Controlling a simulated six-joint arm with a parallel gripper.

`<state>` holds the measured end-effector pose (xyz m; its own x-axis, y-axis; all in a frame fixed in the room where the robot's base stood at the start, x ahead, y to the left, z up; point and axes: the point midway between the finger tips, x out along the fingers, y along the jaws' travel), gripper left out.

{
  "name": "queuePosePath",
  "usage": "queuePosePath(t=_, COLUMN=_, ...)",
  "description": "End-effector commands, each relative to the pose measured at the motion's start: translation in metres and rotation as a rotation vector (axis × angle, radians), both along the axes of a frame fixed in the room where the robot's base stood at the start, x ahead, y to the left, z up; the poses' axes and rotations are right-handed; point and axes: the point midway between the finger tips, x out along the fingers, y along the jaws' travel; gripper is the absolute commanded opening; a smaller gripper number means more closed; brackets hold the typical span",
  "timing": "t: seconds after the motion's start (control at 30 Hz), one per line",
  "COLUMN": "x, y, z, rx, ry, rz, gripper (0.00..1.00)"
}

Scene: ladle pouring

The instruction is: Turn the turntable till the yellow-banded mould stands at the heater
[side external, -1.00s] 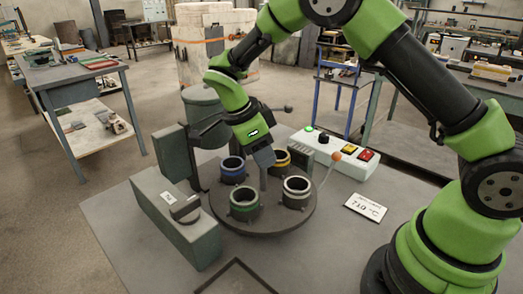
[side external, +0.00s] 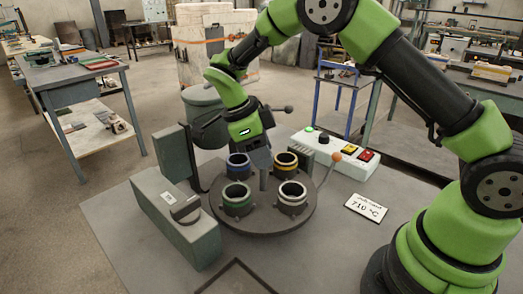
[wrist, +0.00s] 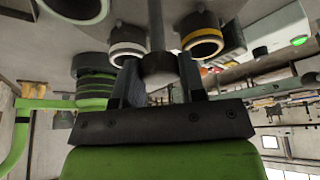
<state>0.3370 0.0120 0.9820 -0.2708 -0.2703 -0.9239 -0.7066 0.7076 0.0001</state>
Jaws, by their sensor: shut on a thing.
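The round dark turntable (side external: 268,224) carries several cup-like moulds around a central post (side external: 264,181). The yellow-banded mould (side external: 285,163) is at its back right, close to a small grey finned block (side external: 302,154); I cannot tell for sure which part is the heater. The blue-banded mould (side external: 238,168) is at the back left, the white-banded one (side external: 292,198) front right, the green-banded one (side external: 236,200) front left. My gripper (side external: 263,164) points down over the middle, shut on the post's dark knob (wrist: 158,66). The yellow-banded mould also shows in the wrist view (wrist: 203,40).
A grey-green box unit (side external: 178,218) stands left of the turntable. Behind are a round grey pot (side external: 203,107) and a white control box (side external: 335,155) with buttons. A lever with an orange knob (side external: 336,157) and a 710 °C sign (side external: 366,207) are at the right.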

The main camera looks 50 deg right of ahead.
Motion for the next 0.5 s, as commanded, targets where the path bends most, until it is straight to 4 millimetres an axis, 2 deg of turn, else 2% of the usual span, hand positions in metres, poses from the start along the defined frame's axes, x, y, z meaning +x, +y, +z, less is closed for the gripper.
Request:
queuePosePath(t=0.27, x=-0.0003, y=0.0001, z=0.0008, rx=0.0, ry=0.0, rz=-0.002, gripper=0.0)
queuePosePath(t=0.3, x=-0.0003, y=0.0001, z=0.0008, rx=0.0, ry=0.0, rz=-0.002, gripper=0.4)
queuePosePath(t=0.4, x=-0.0002, y=0.0, z=0.0007, rx=0.0, ry=0.0, rz=-0.001, gripper=0.63)
queuePosePath(t=0.5, x=-0.0002, y=0.0001, z=0.0005, rx=0.0, ry=0.0, rz=-0.001, gripper=0.63)
